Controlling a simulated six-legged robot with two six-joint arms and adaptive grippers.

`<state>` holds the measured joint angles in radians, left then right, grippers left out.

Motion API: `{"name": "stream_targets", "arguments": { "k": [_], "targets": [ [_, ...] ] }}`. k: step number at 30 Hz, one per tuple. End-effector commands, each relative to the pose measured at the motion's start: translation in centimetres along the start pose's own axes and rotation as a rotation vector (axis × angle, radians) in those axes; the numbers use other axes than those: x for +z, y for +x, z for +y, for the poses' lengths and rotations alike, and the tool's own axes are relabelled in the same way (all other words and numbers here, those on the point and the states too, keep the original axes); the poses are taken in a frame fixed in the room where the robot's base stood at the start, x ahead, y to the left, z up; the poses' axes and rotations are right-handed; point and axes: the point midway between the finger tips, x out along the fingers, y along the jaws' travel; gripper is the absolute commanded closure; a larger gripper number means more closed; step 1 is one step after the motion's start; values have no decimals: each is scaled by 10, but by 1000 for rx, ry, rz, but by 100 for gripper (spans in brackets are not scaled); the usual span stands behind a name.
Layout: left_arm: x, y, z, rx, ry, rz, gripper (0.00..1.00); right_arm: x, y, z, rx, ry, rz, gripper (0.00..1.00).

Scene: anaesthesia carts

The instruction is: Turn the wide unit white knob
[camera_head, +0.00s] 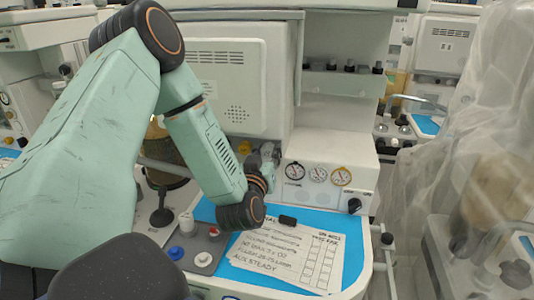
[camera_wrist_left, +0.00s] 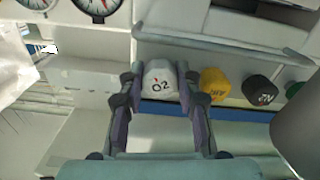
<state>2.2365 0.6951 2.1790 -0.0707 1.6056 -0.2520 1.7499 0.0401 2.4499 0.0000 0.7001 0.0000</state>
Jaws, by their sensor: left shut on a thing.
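The white knob (camera_wrist_left: 160,78) marked O2 sits on the front of the cart unit in the left wrist view. My left gripper (camera_wrist_left: 159,88) has one finger on each side of it and is shut on it. In the head view my left gripper (camera_head: 265,158) reaches the unit's front, just left of the round gauges (camera_head: 318,175). There the arm and gripper hide the white knob. My right gripper is in neither view.
In the left wrist view, a yellow knob (camera_wrist_left: 215,82), a black knob (camera_wrist_left: 260,90) and a green knob (camera_wrist_left: 294,90) sit in a row beside the white one. Clear plastic sheeting (camera_head: 440,150) hangs at right.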

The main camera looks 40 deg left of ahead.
Motion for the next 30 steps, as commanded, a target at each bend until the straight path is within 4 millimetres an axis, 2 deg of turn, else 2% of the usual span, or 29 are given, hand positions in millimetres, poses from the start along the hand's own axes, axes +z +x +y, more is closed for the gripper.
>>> {"name": "stream_targets", "arguments": {
  "k": [5, 18, 29, 30],
  "targets": [
    [0, -1, 0, -1, -39, 1, 98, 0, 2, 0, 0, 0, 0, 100],
    [0, -1, 0, -1, -401, 2, 98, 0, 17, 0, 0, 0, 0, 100],
    [-1, -1, 0, -1, -421, 1, 98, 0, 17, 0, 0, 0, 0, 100],
    [-1, -1, 0, -1, -421, 1, 63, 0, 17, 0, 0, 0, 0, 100]
  ]
}}
